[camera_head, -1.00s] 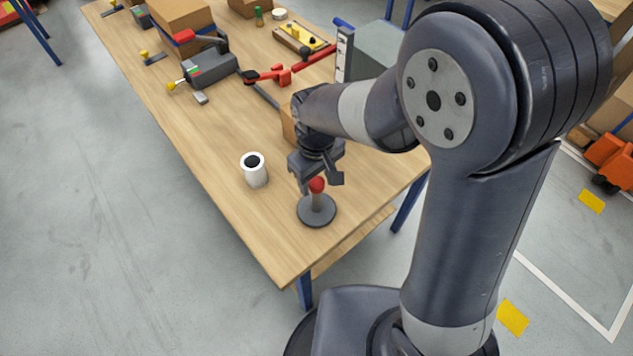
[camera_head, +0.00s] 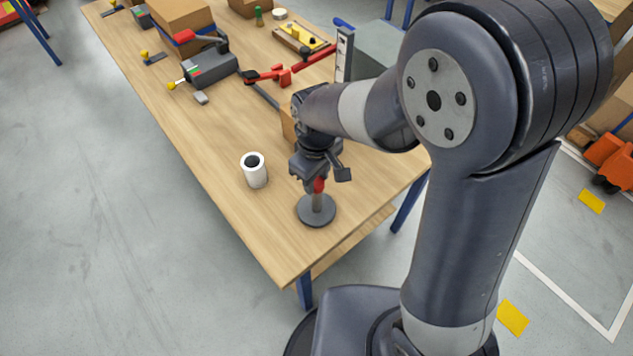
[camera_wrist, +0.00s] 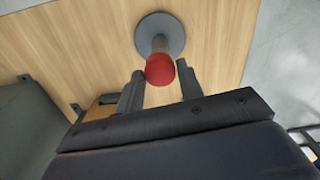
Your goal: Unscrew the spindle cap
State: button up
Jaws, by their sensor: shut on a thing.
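The red spindle cap (camera_head: 319,186) sits at the top of a short grey post on a round dark base (camera_head: 316,213), upright near the front corner of the wooden table. My gripper (camera_head: 326,180) is above the stand, pointing down, with its fingers shut on the cap. In the wrist view, the cap (camera_wrist: 160,69) lies between the two dark fingers (camera_wrist: 161,82), with the grey base (camera_wrist: 151,25) beyond it. Whether any gap has opened between cap and post cannot be told.
A white cup (camera_head: 254,172) with a dark inside stands on the table left of the spindle. Behind are a grey device (camera_head: 210,70), red clamp-like parts (camera_head: 275,75) and cardboard boxes (camera_head: 180,14). The table's front edge is close to the stand.

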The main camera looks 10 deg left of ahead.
jog(key=n, duration=0.7)
jog(key=shift+n, duration=0.4)
jog(key=n, duration=0.3)
jog(key=shift+n, duration=0.3)
jog(key=n, duration=0.6)
jog(key=n, duration=1)
